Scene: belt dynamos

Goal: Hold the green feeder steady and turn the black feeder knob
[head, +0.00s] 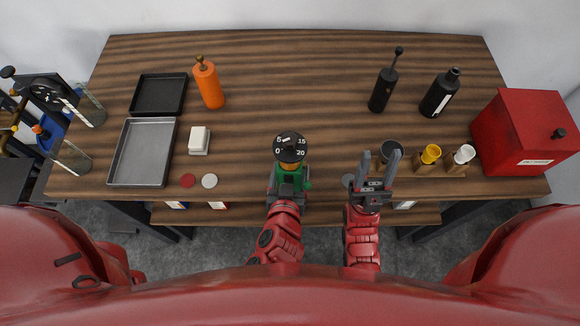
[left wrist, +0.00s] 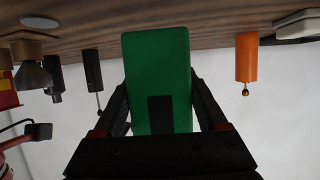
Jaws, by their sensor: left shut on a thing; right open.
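The green feeder (head: 303,174) stands near the front edge of the table, with a black numbered dial knob (head: 290,148) on top. My left gripper (head: 289,186) is shut on the feeder's body from the front. In the left wrist view the green feeder (left wrist: 157,80) fills the space between both fingers of my left gripper (left wrist: 158,105); the knob does not show there. My right gripper (head: 377,166) is open and empty, to the right of the feeder and apart from it, its fingers pointing away from me.
A black round cup (head: 391,152) stands just right of my right gripper. Yellow (head: 431,153) and white (head: 464,154) cups sit on a wooden rack. A red box (head: 525,130) stands far right, grey tray (head: 141,153) left, orange bottle (head: 208,84) behind. The table's middle is clear.

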